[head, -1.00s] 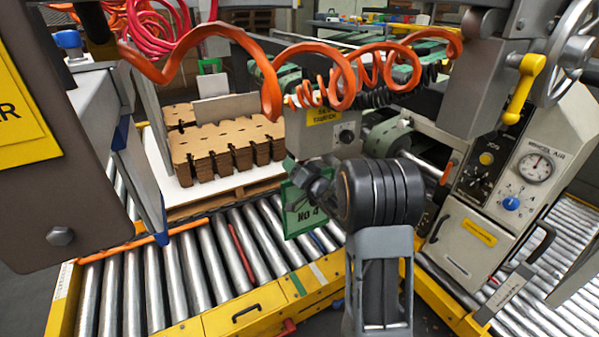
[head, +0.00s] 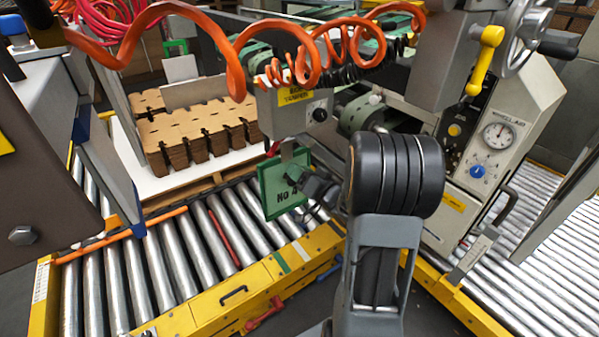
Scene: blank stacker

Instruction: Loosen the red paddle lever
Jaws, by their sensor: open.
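A red lever with a broad paddle-like end (head: 264,313) hangs at the front side of the yellow conveyor frame, low in the head view. A blue lever (head: 331,268) of similar kind is on the same frame, to its right. My gripper (head: 294,182) is dark grey and small in view, in front of the green "NO 4" plate, well above and apart from the red lever. Its jaws are open and I see nothing held. My thick black wrist joint hides part of the machine behind it.
The yellow conveyor frame (head: 205,310) carries steel rollers, with a red rod (head: 224,231) lying among them. The green plate (head: 272,196) hangs close to my gripper. Orange coiled hose (head: 240,50) loops overhead. A grey control cabinet (head: 500,150) stands at right.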

